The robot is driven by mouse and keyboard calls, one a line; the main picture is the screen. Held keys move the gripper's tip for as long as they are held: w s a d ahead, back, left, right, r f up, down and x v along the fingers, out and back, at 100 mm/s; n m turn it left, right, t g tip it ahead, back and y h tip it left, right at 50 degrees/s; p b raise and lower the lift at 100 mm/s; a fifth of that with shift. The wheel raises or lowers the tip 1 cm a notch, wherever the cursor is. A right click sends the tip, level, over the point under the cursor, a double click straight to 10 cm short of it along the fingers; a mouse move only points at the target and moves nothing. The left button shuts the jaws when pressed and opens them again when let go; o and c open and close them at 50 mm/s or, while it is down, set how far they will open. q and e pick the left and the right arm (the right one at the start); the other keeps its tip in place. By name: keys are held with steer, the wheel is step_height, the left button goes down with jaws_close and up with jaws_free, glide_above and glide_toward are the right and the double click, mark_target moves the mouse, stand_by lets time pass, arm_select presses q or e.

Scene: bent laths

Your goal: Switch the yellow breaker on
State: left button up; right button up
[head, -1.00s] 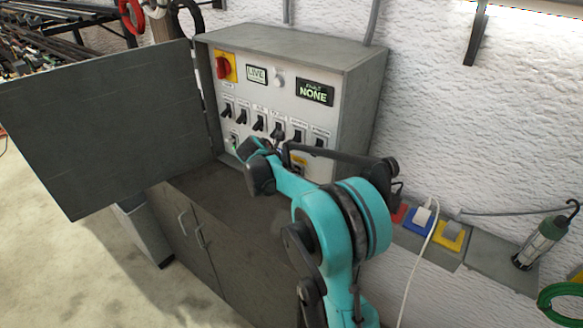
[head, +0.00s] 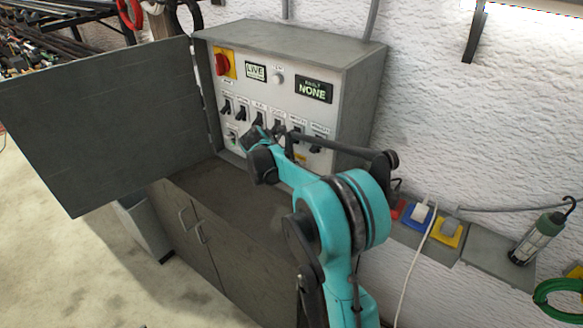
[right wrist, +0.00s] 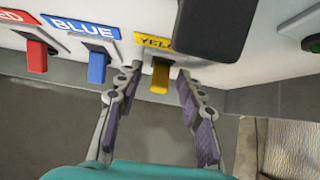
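The yellow breaker's lever (right wrist: 160,76) sits under a yellow label in the right wrist view, and points down in that picture like the red and blue levers. A black block covers part of its label. My right gripper (right wrist: 159,84) is open, with one finger on each side of the yellow lever. Gaps show between fingers and lever. In the head view a bit of yellow label (head: 301,157) shows on the panel behind my teal right arm, which hides the lever and fingertips. My left gripper is not in view.
The blue lever (right wrist: 97,68) and red lever (right wrist: 37,56) are left of the yellow one. Several black switches, a red rotary knob (head: 221,64) and displays reading LIVE and NONE are on the panel. The cabinet door (head: 105,125) stands open at left.

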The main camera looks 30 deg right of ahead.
steer(key=v, duration=1.2)
steer(key=s+a+f+m+t+y+b, duration=0.1)
steer(key=s+a+f+m+y+b, duration=0.1)
steer(key=s+a+f+m, duration=0.3)
steer(key=s+a+f+m+t+y+b, duration=0.1)
steer(key=s+a+f+m, duration=0.4)
steer(key=s+m, duration=0.5)
steer(key=s+a+f+m+t+y+b, duration=0.2)
steer(key=s+a+f+m+y+b, duration=0.2)
steer(key=s+f+m, duration=0.3)
steer(key=s+a+b, duration=0.1)
steer(key=s, duration=0.3)
steer(key=shift+s+a+f+b, duration=0.2)
steer(key=shift+a+f+b, duration=0.1)
steer(key=shift+b, duration=0.05)
